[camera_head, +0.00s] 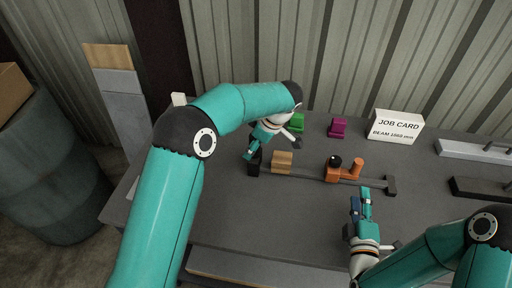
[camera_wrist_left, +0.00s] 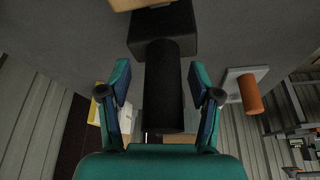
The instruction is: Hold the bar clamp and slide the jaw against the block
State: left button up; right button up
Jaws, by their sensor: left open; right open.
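The bar clamp lies on the grey table. It has a dark bar (camera_head: 312,177), a black fixed jaw (camera_head: 254,163) at the left and an orange sliding jaw (camera_head: 345,168) with a handle. The wooden block (camera_head: 282,161) stands by the fixed jaw, with a gap between it and the sliding jaw. My left gripper (camera_head: 251,153) is open at the clamp's fixed end. In the left wrist view its fingers (camera_wrist_left: 162,82) are on either side of the black handle (camera_wrist_left: 164,95), without closing on it. My right gripper (camera_head: 361,196) is open and empty, in front of the sliding jaw.
Pale and dark rails (camera_head: 478,190) lie at the right. A barrel (camera_head: 50,165) stands left of the table. The table front between my arms is clear.

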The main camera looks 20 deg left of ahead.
pick_arm(q)
jog(key=shift+a+f, duration=0.2)
jog(key=shift+f, duration=0.15)
grip_shut()
jog(key=c, duration=0.8)
grip_release()
grip_shut()
